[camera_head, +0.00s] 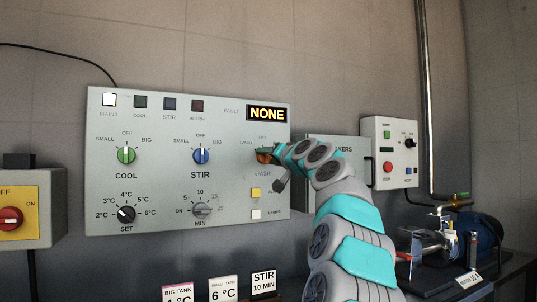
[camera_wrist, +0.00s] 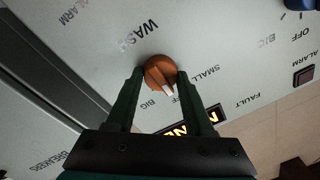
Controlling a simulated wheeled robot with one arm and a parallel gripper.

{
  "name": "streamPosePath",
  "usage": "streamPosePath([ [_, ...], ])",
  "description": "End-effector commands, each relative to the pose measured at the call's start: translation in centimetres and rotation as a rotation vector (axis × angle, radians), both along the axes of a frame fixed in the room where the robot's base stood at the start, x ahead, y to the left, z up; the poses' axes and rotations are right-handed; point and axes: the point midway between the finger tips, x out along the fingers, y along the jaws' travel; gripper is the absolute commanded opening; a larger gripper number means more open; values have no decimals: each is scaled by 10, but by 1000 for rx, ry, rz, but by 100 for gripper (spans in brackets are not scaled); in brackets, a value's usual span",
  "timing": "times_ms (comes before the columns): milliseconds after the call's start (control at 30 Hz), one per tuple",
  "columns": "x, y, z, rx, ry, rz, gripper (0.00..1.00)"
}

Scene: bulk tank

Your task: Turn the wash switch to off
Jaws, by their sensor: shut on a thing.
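The wash switch is an orange knob (camera_head: 263,156) at the right of the grey control panel (camera_head: 150,205). My gripper (camera_head: 273,152) covers part of it there. In the wrist view, the knob (camera_wrist: 157,71) sits between the two fingers of my gripper (camera_wrist: 161,76), which is shut on it. Its pale pointer mark points down and right in that view, between the SMALL and BIG labels and away from the WASH label.
The green COOL knob (camera_head: 126,155) and blue STIR knob (camera_head: 201,155) are left of the wash switch. A yellow button (camera_head: 255,192) is below it. The breakers box (camera_head: 325,150) is close on the right, partly behind my arm. The display (camera_head: 266,114) reads NONE.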

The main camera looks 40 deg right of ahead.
Motion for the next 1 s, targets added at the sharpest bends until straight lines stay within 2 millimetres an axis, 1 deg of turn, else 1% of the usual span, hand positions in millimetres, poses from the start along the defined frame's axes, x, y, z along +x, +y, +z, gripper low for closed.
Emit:
streamPosePath([
  [233,0,0,1,32,-8,0,0],
  [567,0,0,0,33,-9,-1,0],
  [600,0,0,0,33,-9,-1,54],
  [867,0,0,0,33,-9,-1,83],
  [1000,0,0,0,33,-8,-1,83],
])
